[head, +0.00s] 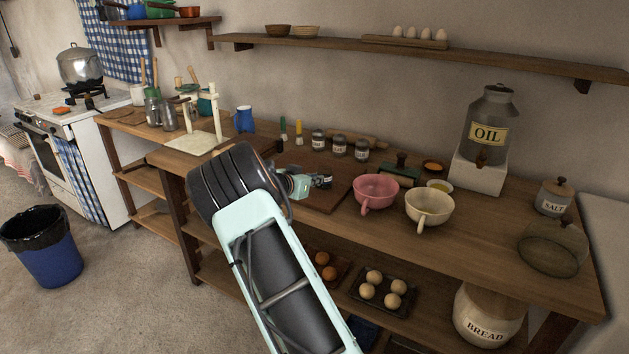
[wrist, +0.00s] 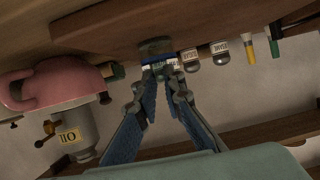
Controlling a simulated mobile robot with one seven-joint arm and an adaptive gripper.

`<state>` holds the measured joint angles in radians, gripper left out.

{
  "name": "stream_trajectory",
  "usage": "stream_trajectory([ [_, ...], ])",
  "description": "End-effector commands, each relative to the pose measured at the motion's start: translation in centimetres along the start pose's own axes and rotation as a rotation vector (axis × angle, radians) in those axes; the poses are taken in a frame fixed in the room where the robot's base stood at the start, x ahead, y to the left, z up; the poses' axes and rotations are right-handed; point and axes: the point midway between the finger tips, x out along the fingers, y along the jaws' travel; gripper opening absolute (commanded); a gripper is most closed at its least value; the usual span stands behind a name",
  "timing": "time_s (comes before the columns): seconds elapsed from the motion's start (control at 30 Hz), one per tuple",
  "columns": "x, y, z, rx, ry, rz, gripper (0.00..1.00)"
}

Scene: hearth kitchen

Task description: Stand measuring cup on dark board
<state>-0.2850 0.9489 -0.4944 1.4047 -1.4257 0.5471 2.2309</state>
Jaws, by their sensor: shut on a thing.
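My gripper (head: 306,182) is over the dark board (head: 320,204), its fingers pointing right. It is shut on a small dark, glassy thing, taken as the measuring cup (head: 326,182); the fingers and its small size hide most of its shape. In the wrist view, the picture is upside down: the two blue-padded fingers (wrist: 160,78) close on the cup (wrist: 157,46), which shows against the edge of the dark board (wrist: 115,25). The cup looks roughly upright, at or just above the board; I cannot tell whether it touches.
Labelled jars (head: 339,146) stand behind the board. A pink cup (head: 376,193) and a cream cup (head: 429,206) stand to its right, near the oil dispenser (head: 490,128). A pale board (head: 193,143) lies to the left. The board's front part looks clear.

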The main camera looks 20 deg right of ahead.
Motion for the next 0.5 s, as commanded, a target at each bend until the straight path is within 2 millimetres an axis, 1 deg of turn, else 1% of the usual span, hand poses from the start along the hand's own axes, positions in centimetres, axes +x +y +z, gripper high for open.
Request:
stream_trajectory([
  [0.03,0.01,0.0,0.03,0.0,0.0,0.0,0.12],
  [0.17,-0.01,0.0,0.0,0.0,0.0,0.0,0.26],
  [0.5,-0.08,0.0,-0.18,0.0,0.0,0.0,0.26],
])
